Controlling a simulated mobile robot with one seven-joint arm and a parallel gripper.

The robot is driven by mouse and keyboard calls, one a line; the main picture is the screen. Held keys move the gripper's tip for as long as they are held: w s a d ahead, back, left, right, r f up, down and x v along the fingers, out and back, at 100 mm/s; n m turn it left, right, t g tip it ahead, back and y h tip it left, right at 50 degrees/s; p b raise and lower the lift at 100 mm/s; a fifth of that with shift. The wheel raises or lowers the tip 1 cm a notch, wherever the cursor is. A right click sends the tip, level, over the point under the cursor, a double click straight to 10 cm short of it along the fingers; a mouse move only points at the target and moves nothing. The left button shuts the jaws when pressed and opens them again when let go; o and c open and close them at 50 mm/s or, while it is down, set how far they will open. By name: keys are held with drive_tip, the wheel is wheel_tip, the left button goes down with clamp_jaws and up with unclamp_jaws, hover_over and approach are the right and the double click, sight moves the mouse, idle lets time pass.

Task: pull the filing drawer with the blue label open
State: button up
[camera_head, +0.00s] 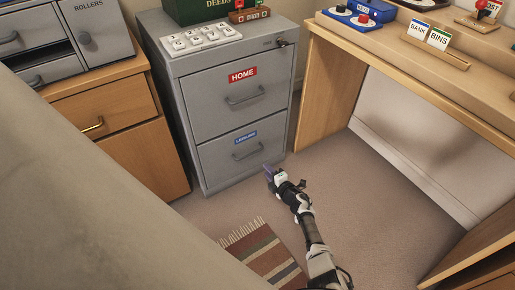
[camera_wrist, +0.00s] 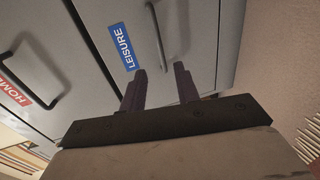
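The grey filing cabinet (camera_head: 230,110) has two drawers. The lower drawer (camera_head: 215,160) has a blue label (camera_head: 245,137), which reads LEISURE in the wrist view (camera_wrist: 121,46). The drawer looks shut, flush with the cabinet front. Its dark bar handle (camera_head: 248,152) shows in the wrist view (camera_wrist: 157,35). My gripper (camera_head: 268,168) is just right of and below this handle in the head view. In the wrist view my gripper (camera_wrist: 160,70) has its two fingers apart and empty, with one end of the handle appearing between the tips. I cannot tell how far they are from it.
The upper drawer has a red HOME label (camera_head: 242,75) and its own handle (camera_head: 245,96). A wooden cabinet (camera_head: 115,125) stands left, a wooden desk (camera_head: 420,70) right. A striped rug (camera_head: 263,250) lies in front. Carpet (camera_head: 350,195) right of my arm is clear.

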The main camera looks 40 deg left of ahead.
sight(251, 154)
drive_tip(key=shift+b+x, duration=4.55)
drive_tip(key=shift+x, duration=2.1)
drive_tip(key=shift+r, duration=0.2)
drive_tip(key=shift+c, duration=0.3)
clamp_jaws()
